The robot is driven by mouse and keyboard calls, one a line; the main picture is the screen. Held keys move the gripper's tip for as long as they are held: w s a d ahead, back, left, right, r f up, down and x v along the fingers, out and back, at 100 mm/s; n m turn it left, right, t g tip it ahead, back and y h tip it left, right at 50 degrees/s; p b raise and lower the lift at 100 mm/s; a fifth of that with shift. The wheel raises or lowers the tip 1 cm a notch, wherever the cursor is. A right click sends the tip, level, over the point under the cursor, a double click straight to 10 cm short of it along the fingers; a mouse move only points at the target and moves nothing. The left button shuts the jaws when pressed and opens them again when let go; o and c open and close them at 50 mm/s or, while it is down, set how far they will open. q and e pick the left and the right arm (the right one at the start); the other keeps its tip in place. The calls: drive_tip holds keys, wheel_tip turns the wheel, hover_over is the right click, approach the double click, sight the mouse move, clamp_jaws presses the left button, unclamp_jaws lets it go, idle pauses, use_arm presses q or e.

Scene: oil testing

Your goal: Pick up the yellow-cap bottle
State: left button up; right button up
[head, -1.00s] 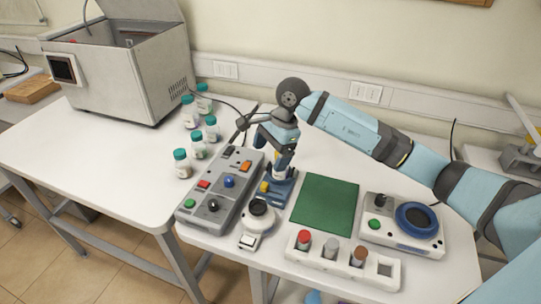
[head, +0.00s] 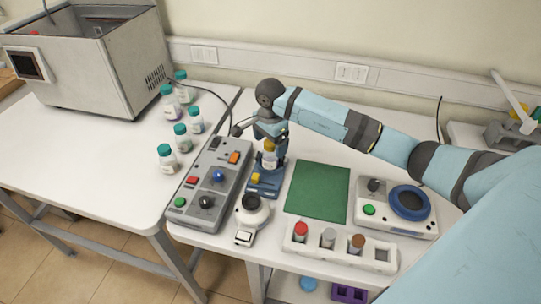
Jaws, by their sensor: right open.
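A small bottle with a yellow cap (head: 269,159) stands upright at the blue stand (head: 263,188) in the middle of the table. My right gripper (head: 268,139) is open, pointing down just above and around the cap. Whether its fingers touch the cap is too small to tell. My left gripper is not in view.
A grey control box (head: 207,190) with coloured buttons lies left of the stand. A green mat (head: 318,191) lies to its right, with a white rack (head: 340,248) in front and a blue-ringed device (head: 398,207) beyond. Several green-capped bottles (head: 167,158) and a metal bath (head: 100,65) stand left.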

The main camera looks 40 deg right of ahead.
sight(270, 155)
drive_tip(key=f, duration=0.2)
drive_tip(key=f+p, duration=0.1)
drive_tip(key=f, duration=0.1)
drive_tip(key=shift+w+a+f, duration=0.1)
drive_tip(key=shift+w+f, duration=0.05)
drive_tip(key=shift+w, duration=0.05)
drive_tip(key=c, duration=1.1)
